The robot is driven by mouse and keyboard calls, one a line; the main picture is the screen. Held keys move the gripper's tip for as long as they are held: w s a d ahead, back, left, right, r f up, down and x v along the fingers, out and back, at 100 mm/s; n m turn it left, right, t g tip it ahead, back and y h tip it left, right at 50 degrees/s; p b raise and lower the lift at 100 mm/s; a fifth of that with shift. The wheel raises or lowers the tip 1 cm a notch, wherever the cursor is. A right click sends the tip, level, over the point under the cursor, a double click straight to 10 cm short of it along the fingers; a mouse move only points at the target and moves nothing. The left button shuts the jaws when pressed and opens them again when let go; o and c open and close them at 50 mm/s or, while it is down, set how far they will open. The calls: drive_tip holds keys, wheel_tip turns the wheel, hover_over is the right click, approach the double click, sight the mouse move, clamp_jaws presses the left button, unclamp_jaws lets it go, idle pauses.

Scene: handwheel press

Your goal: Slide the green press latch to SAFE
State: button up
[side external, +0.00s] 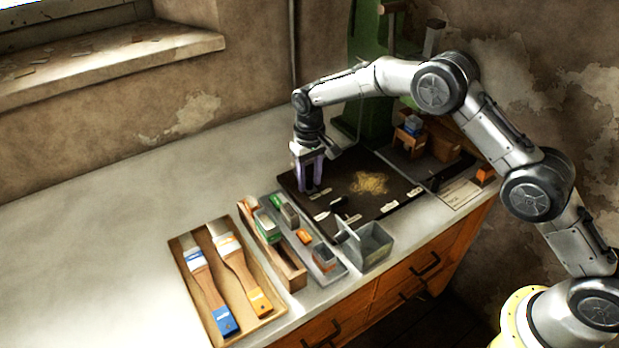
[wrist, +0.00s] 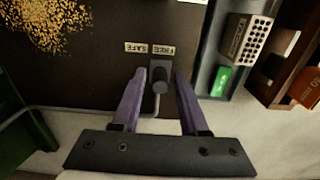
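The latch knob (wrist: 160,80) is a dark grey peg in the wrist view, below the FREE label (wrist: 163,50). The SAFE label (wrist: 136,47) is beside it, to the left in that view. My gripper (wrist: 160,73) is open, with one purple finger on each side of the knob and narrow gaps visible. In the side view my gripper (side external: 309,190) points down at the near-left part of the dark base plate (side external: 345,225). The knob cannot be made out there. The green press column (side external: 365,50) stands behind my arm.
Yellow shavings (side external: 369,183) lie on the plate. A grey bin (side external: 372,246), trays of small blocks and a brush tray (side external: 262,312) stand in front and to the left. A green block (wrist: 221,81) lies right of my fingers. The left bench is clear.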

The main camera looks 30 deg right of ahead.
clamp_jaws()
drive_tip(key=shift+d, duration=1.5)
drive_tip(key=o, duration=0.9)
unclamp_jaws()
drive_tip(key=shift+r, duration=0.1)
drive_tip(key=shift+r, duration=3.95)
